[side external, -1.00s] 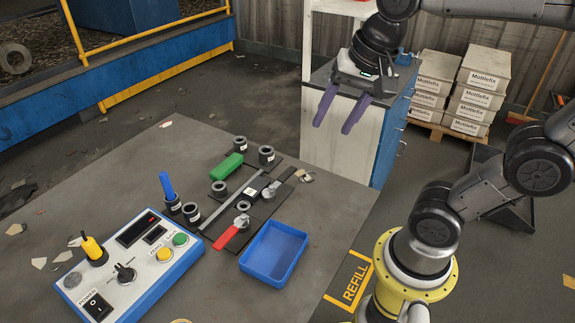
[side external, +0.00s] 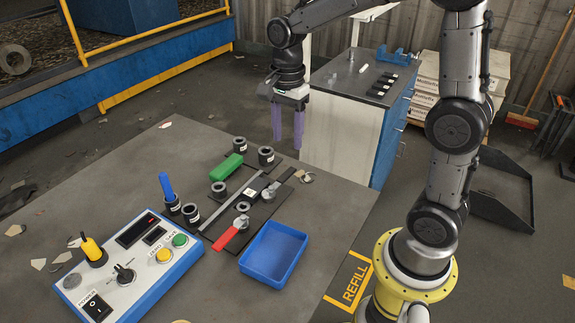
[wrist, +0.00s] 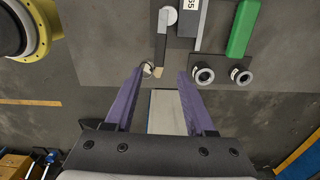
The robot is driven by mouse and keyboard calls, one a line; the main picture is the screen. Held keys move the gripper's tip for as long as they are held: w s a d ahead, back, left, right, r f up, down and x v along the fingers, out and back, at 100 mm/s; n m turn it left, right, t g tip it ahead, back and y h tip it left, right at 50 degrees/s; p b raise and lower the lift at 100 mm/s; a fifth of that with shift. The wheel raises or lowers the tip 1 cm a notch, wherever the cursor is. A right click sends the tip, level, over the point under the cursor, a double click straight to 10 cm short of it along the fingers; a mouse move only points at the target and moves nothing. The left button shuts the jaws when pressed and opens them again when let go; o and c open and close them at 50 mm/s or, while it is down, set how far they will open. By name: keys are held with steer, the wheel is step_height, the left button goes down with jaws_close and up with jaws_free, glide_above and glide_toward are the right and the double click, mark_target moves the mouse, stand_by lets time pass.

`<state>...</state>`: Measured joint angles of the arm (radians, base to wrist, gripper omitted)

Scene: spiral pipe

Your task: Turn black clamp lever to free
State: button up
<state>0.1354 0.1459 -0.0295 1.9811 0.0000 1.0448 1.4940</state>
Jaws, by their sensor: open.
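The black clamp lever (side external: 284,176) is on the dark fixture plate at the right of the fixture, next to a round grey pivot (side external: 270,192). In the wrist view the lever (wrist: 161,48) runs from its pivot (wrist: 168,17) down toward the gap between my fingertips. A red lever (side external: 231,236) with its own pivot is at the near end of the fixture. My gripper (side external: 287,140) is open and empty, its purple fingers pointing down near the table's far edge, apart from the lever. It also shows in the wrist view (wrist: 160,72).
Black ring-topped parts (side external: 266,156) and a green block (side external: 226,167) stand by the fixture. A blue tray (side external: 305,235) is in front, and a control box (side external: 130,265) with buttons is at near left. A white cabinet (side external: 335,140) stands beyond the table.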

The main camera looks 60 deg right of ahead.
mark_target(287, 173)
step_height(287, 173, down, 9)
steer(key=shift+f, duration=0.15)
stand_by(0.4)
jaws_close()
stand_by(1.2)
